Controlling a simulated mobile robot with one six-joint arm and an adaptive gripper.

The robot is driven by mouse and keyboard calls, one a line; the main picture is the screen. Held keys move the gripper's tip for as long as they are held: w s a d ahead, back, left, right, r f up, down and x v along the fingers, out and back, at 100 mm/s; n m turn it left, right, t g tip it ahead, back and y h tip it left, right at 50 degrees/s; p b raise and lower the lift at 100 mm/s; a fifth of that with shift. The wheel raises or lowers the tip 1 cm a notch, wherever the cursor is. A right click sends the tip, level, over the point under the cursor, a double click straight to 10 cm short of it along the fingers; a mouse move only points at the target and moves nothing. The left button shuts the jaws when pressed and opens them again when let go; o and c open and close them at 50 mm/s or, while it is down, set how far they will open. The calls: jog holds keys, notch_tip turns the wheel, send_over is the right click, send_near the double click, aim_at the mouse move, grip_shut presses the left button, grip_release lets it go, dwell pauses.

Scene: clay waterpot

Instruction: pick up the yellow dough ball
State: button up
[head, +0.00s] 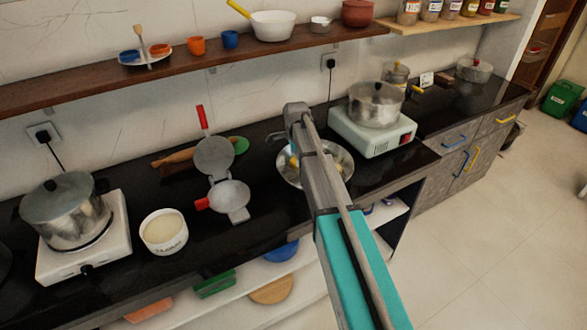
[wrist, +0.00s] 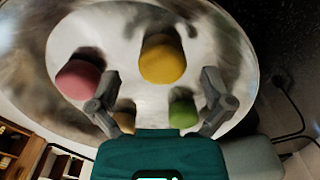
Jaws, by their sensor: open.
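The yellow dough ball (wrist: 162,62) sits in a shiny metal bowl (wrist: 215,45) in the wrist view. A pink ball (wrist: 80,75) is to its left, a green ball (wrist: 183,110) below right and a tan ball (wrist: 124,112) below left, partly hidden by a finger. My gripper (wrist: 160,77) is open, its two fingers spread to the left and right of the yellow ball's lower edge in the picture. I cannot tell the height gap between them. In the head view, the bowl (head: 342,172) is partly hidden behind my arm, and my fingers are hidden.
A stove with a steel pot (head: 375,103) stands right of the bowl. A flat press (head: 232,197) lies to its left, with a white tub (head: 163,232) and another pot (head: 65,210) farther left. A wooden shelf (head: 180,70) runs above the black counter (head: 130,185).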

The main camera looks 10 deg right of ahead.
jog(key=shift+f+b, duration=0.6)
jog(key=shift+f, duration=0.25)
jog(key=c, duration=1.2)
jog(key=shift+o, duration=0.2)
jog(key=shift+r, duration=0.15)
notch_tip(320, 180, up, 3)
jog(key=p, duration=0.3)
jog(key=s+r+p, duration=0.9)
jog(key=s+p, duration=0.1)
jog(key=s, duration=0.4)
jog(key=shift+d+r, duration=0.3)
jog(key=shift+r, duration=0.1)
